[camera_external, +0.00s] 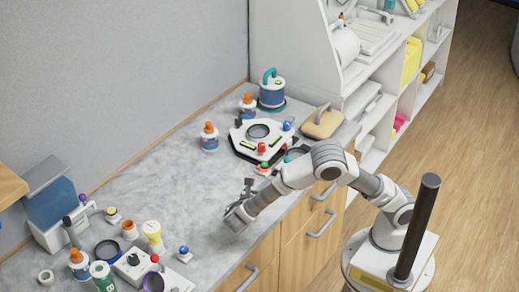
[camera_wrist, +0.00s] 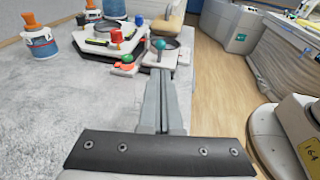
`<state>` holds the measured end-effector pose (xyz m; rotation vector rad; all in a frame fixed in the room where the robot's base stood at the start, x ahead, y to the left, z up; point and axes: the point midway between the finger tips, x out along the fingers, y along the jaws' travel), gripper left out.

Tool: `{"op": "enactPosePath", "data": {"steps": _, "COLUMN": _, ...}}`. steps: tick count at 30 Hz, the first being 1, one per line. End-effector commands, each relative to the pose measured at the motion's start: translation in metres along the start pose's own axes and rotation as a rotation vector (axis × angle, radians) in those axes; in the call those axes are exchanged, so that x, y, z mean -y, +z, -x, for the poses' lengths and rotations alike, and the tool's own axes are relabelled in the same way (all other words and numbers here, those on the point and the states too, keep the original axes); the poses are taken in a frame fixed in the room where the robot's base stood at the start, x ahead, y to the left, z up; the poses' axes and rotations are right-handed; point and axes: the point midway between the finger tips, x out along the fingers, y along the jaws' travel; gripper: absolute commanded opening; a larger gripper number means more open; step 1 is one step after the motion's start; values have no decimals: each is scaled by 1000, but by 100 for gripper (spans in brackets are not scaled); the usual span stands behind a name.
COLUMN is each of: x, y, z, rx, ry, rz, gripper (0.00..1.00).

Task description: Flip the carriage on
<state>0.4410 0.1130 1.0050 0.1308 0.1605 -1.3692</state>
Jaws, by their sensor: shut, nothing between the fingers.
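I cannot tell for certain which part is the carriage. A white hexagonal device with a black base (camera_external: 234,143) stands on the counter, with a round dark opening and a red knob on top; it is also in the wrist view (camera_wrist: 91,45). At its near right corner is a small unit with a green ball (camera_wrist: 127,58) and red part. Beside that is a grey unit with a teal ball on a stalk (camera_wrist: 158,44), partly hidden by my arm in the external view. My gripper (camera_external: 249,183) is shut and empty over the counter, its fingers (camera_wrist: 160,75) pointing toward the teal-ball unit.
Orange-capped bottles (camera_external: 209,137) and a blue canister (camera_external: 272,92) stand around the device. A tan block with a handle (camera_external: 322,122) sits to its right. Several cups, bottles and switch boxes (camera_external: 133,263) crowd the near left. The counter's middle (camera_external: 175,185) is clear.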

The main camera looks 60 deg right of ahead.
Motion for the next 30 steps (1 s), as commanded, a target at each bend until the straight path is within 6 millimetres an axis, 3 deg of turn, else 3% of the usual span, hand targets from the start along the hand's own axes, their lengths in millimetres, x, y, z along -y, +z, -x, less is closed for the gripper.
{"op": "enactPosePath", "data": {"steps": 7, "x": 0, "y": 0, "z": -17, "rx": 0, "ry": -3, "rz": -1, "gripper": 0}}
{"op": "enactPosePath", "data": {"steps": 21, "x": 1, "y": -2, "z": -112, "rx": -1, "ry": -4, "rz": -1, "gripper": 0}}
{"op": "enactPosePath", "data": {"steps": 30, "x": 1, "y": 0, "z": -139, "rx": -1, "ry": -1, "rz": -1, "gripper": 0}}
